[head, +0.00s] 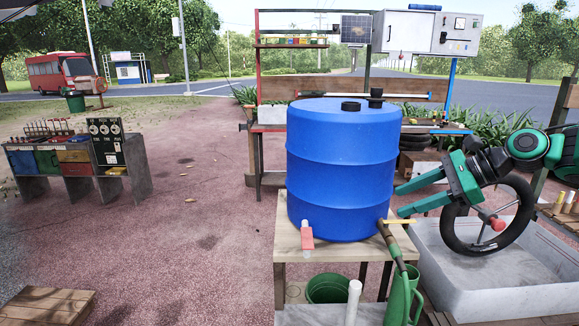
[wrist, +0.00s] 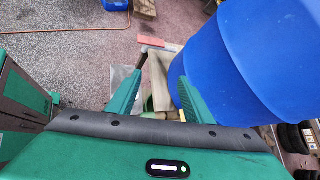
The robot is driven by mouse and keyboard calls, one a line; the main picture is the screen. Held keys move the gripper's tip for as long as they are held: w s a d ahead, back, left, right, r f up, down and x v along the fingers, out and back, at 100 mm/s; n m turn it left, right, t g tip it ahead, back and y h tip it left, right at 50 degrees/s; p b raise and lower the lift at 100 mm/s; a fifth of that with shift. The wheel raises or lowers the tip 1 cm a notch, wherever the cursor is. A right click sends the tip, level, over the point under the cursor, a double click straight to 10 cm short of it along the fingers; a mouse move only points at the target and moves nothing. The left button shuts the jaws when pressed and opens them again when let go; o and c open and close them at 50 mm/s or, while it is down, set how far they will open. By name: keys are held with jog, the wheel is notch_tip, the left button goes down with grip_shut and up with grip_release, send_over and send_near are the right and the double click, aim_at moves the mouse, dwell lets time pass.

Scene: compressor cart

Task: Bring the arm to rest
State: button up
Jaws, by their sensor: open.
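My gripper (head: 400,199) is at the right of the blue drum (head: 343,170) in the head view, with its two green fingers apart and pointing left at the drum's side. In the wrist view the fingers (wrist: 160,80) are spread with nothing held between them. The blue drum (wrist: 250,70) fills the right of that view, close to the right finger; whether they touch, I cannot tell. My arm reaches in from the right edge of the head view.
The drum stands on a wooden stand (head: 292,240), with a red-and-white item (head: 306,236) at its front edge and a hose (head: 395,245) beside it. Below is a green bucket (head: 328,289). A black tyre (head: 452,235) leans in a grey basin (head: 490,270).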

jog(key=s+d+f+n+g+h, duration=0.2)
jog(key=s+d+f+n+h, duration=0.3)
jog(key=s+f, duration=0.45)
jog(key=s+d+f+n+g+h, duration=0.1)
jog(key=s+d+n+h, duration=0.1)
jog(key=s, duration=0.9)
jog(key=s+d+f+n+g+h, duration=0.1)
jog(key=s+d+n, duration=0.4)
jog(key=s, duration=0.7)
jog(key=shift+s+d+f+n+g+h, duration=0.2)
jog(key=shift+f+n+g+h, duration=0.15)
jog(key=shift+h, duration=0.25)
jog(key=shift+w, duration=0.1)
jog(key=shift+w+f, duration=0.2)
jog(key=shift+w, duration=0.4)
